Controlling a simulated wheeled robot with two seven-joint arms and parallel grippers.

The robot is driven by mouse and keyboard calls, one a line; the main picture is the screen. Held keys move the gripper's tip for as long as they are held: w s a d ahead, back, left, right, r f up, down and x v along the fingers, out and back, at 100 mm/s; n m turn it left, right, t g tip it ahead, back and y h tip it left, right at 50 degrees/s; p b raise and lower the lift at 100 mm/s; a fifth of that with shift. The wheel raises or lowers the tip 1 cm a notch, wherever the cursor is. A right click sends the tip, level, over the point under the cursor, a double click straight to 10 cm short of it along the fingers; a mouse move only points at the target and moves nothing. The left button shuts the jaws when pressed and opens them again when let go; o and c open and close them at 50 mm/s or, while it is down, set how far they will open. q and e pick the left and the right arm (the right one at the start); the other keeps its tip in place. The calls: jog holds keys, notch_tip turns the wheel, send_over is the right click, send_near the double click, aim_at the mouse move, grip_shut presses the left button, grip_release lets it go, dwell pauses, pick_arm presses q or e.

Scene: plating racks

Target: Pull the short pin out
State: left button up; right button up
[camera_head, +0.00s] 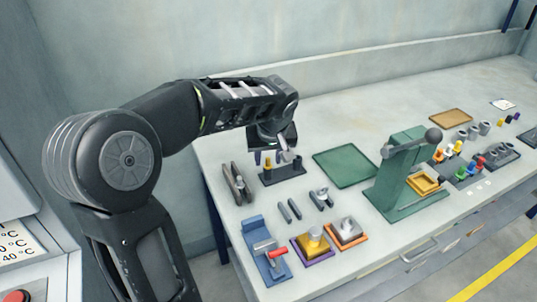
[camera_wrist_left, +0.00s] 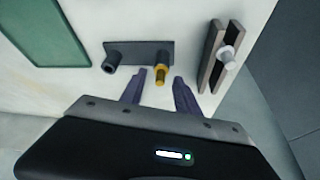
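A short gold pin (camera_wrist_left: 160,76) stands in a dark block (camera_wrist_left: 140,50), with a dark post (camera_wrist_left: 111,64) at the block's other end. My left gripper (camera_wrist_left: 159,74) is open above the block, its two fingers apart on either side of the gold pin with gaps showing. In the head view, my left gripper (camera_head: 276,153) hangs over the dark block (camera_head: 283,174), where the gold pin (camera_head: 267,163) shows small. I cannot tell how deep the pin sits. My right gripper is not in view.
A rack of two dark bars with a pale pin (camera_wrist_left: 228,54) stands close beside the block. A green mat (camera_head: 345,165) and green press (camera_head: 400,172) are to the right. Two loose grey bars (camera_head: 289,211), a blue fixture (camera_head: 264,250) and small plates sit nearer the front edge.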

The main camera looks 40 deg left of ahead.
pick_arm(q)
jog(key=shift+c, duration=0.5)
grip_shut()
jog(key=c, duration=0.6)
grip_release()
grip_shut()
jog(key=shift+n+b, duration=0.35)
jog(key=shift+n, duration=0.05)
